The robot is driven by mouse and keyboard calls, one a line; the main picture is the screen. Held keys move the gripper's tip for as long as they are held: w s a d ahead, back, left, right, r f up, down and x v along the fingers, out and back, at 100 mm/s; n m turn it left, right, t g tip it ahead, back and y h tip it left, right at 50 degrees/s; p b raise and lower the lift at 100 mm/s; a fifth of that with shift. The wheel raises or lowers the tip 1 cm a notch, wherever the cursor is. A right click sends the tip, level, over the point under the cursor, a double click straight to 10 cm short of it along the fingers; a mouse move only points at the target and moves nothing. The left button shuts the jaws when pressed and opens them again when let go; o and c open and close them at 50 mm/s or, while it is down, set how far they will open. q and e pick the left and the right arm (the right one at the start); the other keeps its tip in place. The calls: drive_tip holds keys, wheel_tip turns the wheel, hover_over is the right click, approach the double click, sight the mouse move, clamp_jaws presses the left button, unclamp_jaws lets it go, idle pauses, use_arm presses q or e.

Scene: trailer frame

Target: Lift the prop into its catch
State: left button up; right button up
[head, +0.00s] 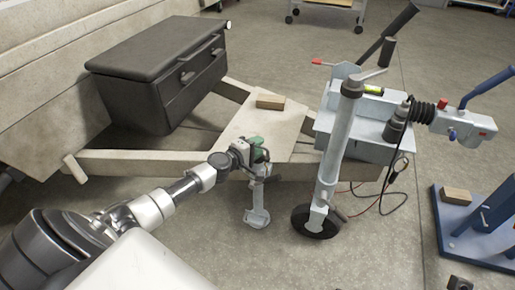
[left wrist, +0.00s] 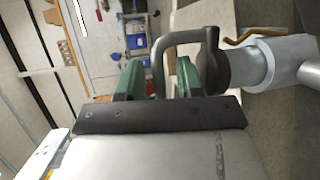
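The prop (head: 257,200) is a short grey metal leg with a flat foot. It hangs upright below the trailer's side beam, with its foot low at the floor; I cannot tell whether it touches. My left gripper (head: 260,150), with green fingers, is at the prop's top by the beam. In the left wrist view my left gripper (left wrist: 158,78) is open, with a bent grey handle (left wrist: 159,65) between its fingers and gaps visible on both sides. The handle joins a dark hub (left wrist: 213,62) on a pale tube (left wrist: 272,62). The catch is not clearly visible. My right gripper is out of view.
A jockey wheel (head: 315,220) and its post stand right of the prop, with cables beyond. A black toolbox (head: 160,75) sits on the frame at the left. A wood block (head: 270,102) lies on the frame plate. A blue stand (head: 480,235) is at far right.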

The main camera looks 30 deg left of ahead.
use_arm(q)
drive_tip(key=shift+w, duration=0.15)
drive_tip(key=shift+c, duration=0.3)
clamp_jaws()
